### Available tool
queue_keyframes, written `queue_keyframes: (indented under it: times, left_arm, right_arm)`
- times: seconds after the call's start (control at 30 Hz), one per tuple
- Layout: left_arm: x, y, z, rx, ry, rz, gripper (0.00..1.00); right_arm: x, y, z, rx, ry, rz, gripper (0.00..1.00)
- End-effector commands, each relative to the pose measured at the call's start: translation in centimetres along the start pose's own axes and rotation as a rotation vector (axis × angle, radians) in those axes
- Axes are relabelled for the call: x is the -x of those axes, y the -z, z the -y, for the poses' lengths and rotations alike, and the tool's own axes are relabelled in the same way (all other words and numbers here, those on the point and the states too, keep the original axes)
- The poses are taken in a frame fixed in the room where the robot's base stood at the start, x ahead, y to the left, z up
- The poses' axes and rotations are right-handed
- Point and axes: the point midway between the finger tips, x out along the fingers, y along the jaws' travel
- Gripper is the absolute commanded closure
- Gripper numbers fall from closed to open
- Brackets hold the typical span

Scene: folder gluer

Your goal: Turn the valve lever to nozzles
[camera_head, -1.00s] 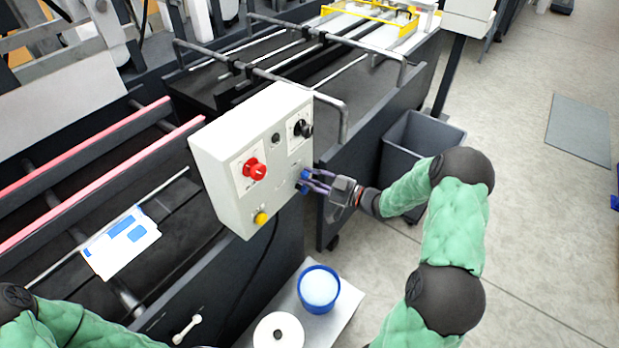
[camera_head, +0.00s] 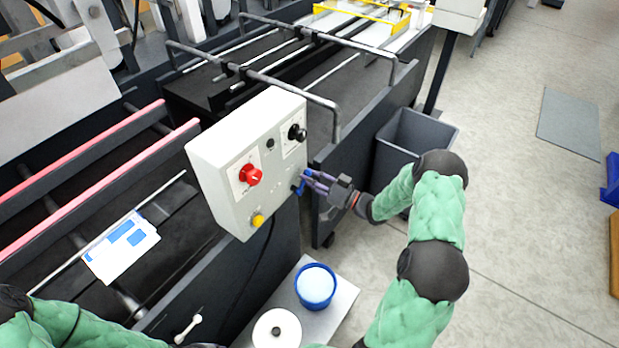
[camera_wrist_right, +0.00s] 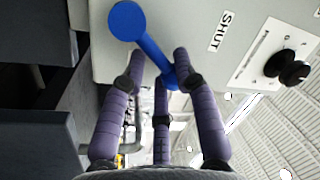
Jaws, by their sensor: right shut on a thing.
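The blue valve lever (camera_head: 298,188) is on the right part of the front face of a white control box (camera_head: 215,165). My right gripper (camera_head: 308,180) is at the lever with its purple fingers closed around it. In the right wrist view, the lever (camera_wrist_right: 150,45) runs slantwise from its round hub down to between the fingertips (camera_wrist_right: 160,82) of this gripper. A "SHUT" label (camera_wrist_right: 221,32) is on the panel beside the lever. No nozzles label is readable. My left arm shows at the lower left, but its gripper is out of view.
The box also carries a red knob (camera_head: 250,174), a black knob (camera_head: 297,132) and a yellow button (camera_head: 258,220). A grey bin (camera_head: 415,135) stands behind my right arm. A blue tub (camera_head: 316,286) and a white round lid (camera_head: 277,328) are on a low surface below.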

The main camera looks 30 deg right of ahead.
Motion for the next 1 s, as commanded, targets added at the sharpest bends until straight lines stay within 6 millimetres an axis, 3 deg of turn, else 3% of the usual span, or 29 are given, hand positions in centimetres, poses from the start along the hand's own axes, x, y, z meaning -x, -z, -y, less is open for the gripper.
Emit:
queue_keyframes:
  times: [0.03, 0.57, 0.6, 0.63, 1.0]
  left_arm:
    - [0.01, 0.00, 0.00, 0.000, 0.000, 0.000, 0.64]
    - [0.03, 0.00, -0.01, 0.000, 0.000, 0.000, 0.64]
    - [0.03, 0.00, -0.01, 0.000, 0.000, 0.000, 0.64]
    - [0.03, 0.00, -0.01, 0.000, 0.000, 0.000, 0.64]
    - [0.06, 0.01, -0.02, 0.000, 0.000, 0.000, 0.64]
  right_arm:
    - [0.10, -0.76, -0.12, -0.021, -0.003, 0.008, 1.00]
    - [0.13, -0.90, -0.21, -0.042, -0.003, 0.006, 1.00]
    - [0.13, -0.90, -0.21, -0.042, -0.003, 0.005, 0.58]
    - [0.12, -0.87, -0.21, -0.042, -0.002, 0.005, 0.52]
    - [0.25, -0.30, -0.18, -0.033, -0.001, -0.002, 0.52]
